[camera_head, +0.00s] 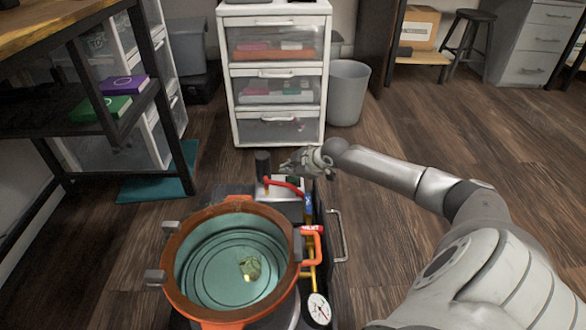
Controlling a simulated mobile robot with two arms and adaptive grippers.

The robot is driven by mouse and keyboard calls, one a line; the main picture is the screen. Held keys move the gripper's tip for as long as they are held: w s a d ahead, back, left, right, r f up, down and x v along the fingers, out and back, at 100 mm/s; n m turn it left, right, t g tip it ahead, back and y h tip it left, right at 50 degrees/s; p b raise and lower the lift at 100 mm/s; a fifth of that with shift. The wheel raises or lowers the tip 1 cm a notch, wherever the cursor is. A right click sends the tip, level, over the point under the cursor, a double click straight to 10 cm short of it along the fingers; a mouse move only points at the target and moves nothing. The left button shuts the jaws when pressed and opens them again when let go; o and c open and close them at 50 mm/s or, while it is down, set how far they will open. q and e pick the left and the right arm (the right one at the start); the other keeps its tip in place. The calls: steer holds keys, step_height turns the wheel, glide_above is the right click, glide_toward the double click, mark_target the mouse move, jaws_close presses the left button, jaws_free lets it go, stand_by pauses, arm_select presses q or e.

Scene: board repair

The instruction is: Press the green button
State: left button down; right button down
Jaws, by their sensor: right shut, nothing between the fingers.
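My right arm comes in from the lower right, and its gripper (297,164) is shut and empty. It is just above and behind the grey metal box (286,206) of a machine. I cannot tell whether the fingertips touch anything. The box carries a dark upright cylinder (263,164) and a red lever (286,187). I cannot clearly make out the green button; a small dark patch on the box top below the gripper is too small to identify. My left gripper is not in view.
In front of the box stands a round pot with an orange rim (178,268) and a small yellowish piece (250,268) inside. A dial gauge (319,308) is at its right. A white drawer unit (232,94) and grey bin (347,93) stand behind. Floor on the right is clear.

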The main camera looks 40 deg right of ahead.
steer(key=shift+f, duration=0.4)
steer(key=shift+p, duration=0.3)
